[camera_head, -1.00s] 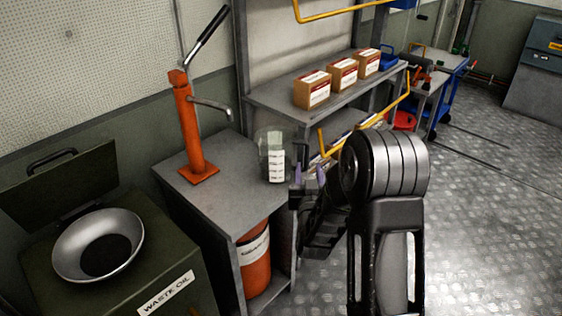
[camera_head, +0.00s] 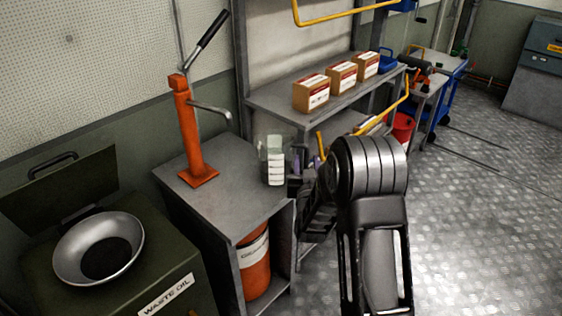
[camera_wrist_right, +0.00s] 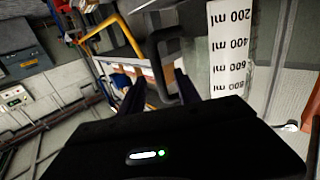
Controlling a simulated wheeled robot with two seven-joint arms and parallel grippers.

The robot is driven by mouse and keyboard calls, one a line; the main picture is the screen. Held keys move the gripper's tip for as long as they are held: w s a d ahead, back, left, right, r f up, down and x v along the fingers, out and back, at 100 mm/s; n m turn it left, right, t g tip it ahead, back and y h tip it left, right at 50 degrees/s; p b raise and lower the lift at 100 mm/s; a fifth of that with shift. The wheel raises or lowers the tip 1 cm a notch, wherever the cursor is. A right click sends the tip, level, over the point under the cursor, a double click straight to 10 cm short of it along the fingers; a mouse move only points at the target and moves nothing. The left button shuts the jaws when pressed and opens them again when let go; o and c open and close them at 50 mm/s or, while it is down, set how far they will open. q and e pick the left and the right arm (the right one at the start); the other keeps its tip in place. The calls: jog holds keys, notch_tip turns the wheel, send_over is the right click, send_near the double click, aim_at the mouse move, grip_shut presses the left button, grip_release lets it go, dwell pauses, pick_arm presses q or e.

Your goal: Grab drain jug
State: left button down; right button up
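The drain jug (camera_head: 274,163) is clear, with a white graduated label, and stands upright on the grey bench at its right side. In the right wrist view the jug (camera_wrist_right: 231,45) fills the upper right, its label marked in ml. Its dark handle (camera_wrist_right: 160,62) shows ahead of the fingers, near the gap between them. My right gripper (camera_head: 304,180) is just right of the jug in the head view, partly hidden by my own arm. In the wrist view the right gripper's fingers (camera_wrist_right: 160,92) are apart. Whether they touch the handle cannot be told. My left gripper is not in view.
An orange hand pump (camera_head: 192,130) stands on the grey bench (camera_head: 225,195) left of the jug. A waste oil box (camera_head: 190,300) with a funnel (camera_head: 68,262) is at the left. Cardboard boxes (camera_head: 311,93) sit on a shelf behind. Open floor lies right.

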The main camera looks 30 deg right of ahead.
jog(key=x, duration=0.2)
jog(key=shift+w+d, duration=0.15)
jog(key=shift+w, duration=0.1)
jog(key=shift+c, duration=0.2)
grip_shut()
dwell(0.4)
jog(key=shift+r, duration=0.1)
dwell(0.9)
